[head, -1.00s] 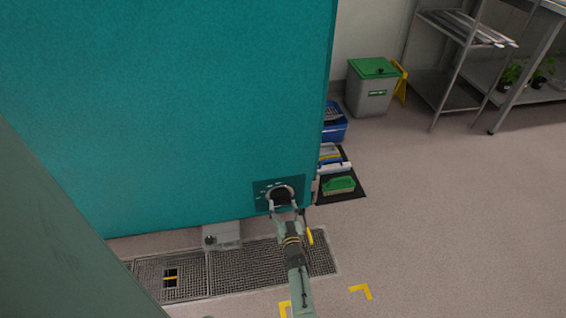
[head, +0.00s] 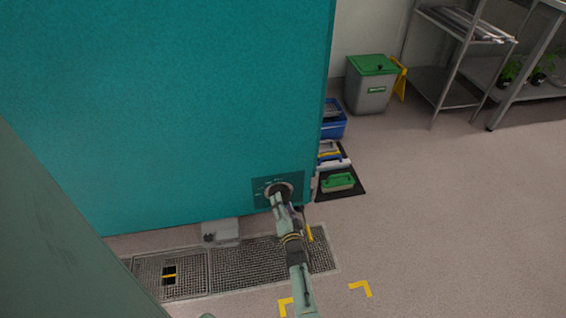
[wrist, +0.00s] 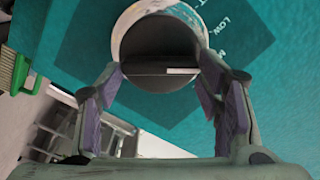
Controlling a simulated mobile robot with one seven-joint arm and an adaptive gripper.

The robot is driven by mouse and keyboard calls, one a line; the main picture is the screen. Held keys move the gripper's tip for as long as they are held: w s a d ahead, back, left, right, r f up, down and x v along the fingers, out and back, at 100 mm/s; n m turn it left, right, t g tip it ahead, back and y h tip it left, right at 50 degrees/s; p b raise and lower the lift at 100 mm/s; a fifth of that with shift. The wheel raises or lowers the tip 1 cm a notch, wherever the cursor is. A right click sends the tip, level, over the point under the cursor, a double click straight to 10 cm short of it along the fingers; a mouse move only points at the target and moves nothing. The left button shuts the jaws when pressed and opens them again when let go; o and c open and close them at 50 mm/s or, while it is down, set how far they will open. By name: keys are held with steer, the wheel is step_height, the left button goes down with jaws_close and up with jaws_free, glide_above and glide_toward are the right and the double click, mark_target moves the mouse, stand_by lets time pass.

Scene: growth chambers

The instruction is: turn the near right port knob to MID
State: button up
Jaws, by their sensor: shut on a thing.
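The port knob (head: 284,186) is a dark round knob in a pale ring on a dark teal plate (head: 262,203), low on the right of the big teal cabinet wall. My gripper (head: 276,198) is shut on it. In the wrist view the knob (wrist: 158,38) has a dark crossbar with a white mark on its right part. My gripper's fingers (wrist: 161,78) stand at the two ends of this bar. White lettering on the plate (wrist: 245,45) reads LOW, with an M partly hidden below it; which label the mark points at I cannot tell.
A floor grate (head: 262,263) and a grey box (head: 221,232) lie below the cabinet. To the right are a black mat (head: 345,188) with a green brush (head: 338,182), a blue crate (head: 333,127) and a green-lidded bin (head: 370,88). The floor at right is clear.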

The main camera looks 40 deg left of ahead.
steer(key=shift+m, duration=0.7)
steer(key=o, duration=1.2)
steer(key=shift+c, duration=0.2)
